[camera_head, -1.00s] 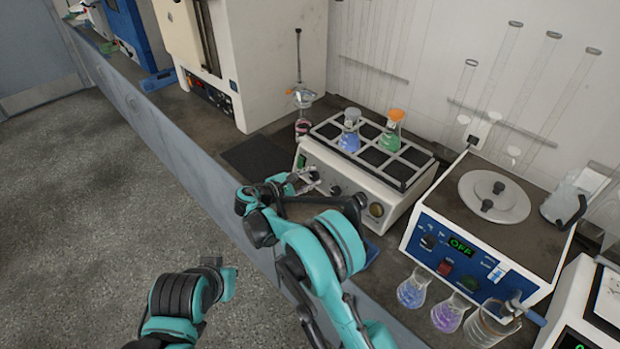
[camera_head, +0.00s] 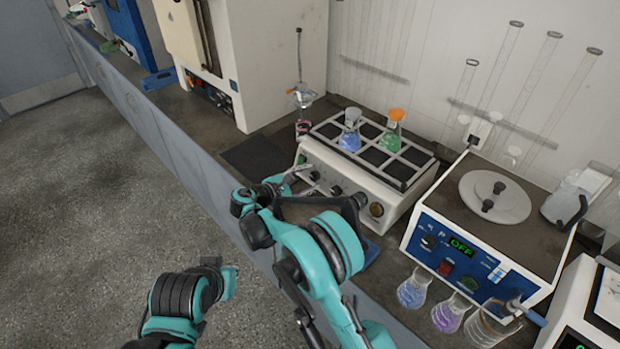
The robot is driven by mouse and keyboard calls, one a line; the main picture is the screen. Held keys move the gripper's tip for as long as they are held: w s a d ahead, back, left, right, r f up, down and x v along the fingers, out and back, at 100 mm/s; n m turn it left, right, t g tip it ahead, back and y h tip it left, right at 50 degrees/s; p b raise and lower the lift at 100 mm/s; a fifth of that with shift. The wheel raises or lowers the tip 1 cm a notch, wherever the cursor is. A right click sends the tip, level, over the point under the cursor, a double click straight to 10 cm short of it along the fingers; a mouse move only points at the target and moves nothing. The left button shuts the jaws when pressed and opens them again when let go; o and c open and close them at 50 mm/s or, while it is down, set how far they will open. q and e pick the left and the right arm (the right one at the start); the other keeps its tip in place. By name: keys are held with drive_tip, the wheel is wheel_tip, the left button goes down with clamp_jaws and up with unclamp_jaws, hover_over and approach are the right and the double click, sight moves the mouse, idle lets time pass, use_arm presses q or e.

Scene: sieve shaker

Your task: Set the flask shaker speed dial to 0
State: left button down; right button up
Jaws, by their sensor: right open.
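The flask shaker (camera_head: 350,184) is a white box with a black-and-white grid platform on top. Its sloped front panel carries a row of dark knobs. One dark dial (camera_head: 337,190) shows just right of my right gripper (camera_head: 305,181); its setting is too small to read. My right gripper is open and empty in front of the left part of the panel, its fingers pointing at the panel. I cannot tell whether a finger touches it.
A blue flask (camera_head: 350,138) and a green flask (camera_head: 392,139) stand on the platform. A blue-fronted machine (camera_head: 470,262) reading OFF stands to the right, with a blue flask (camera_head: 412,291) and a purple flask (camera_head: 450,314) before it. A dark mat (camera_head: 258,160) lies left.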

drive_tip(key=v, duration=0.6)
drive_tip(key=shift+s+a+r, duration=0.1)
idle(0.3)
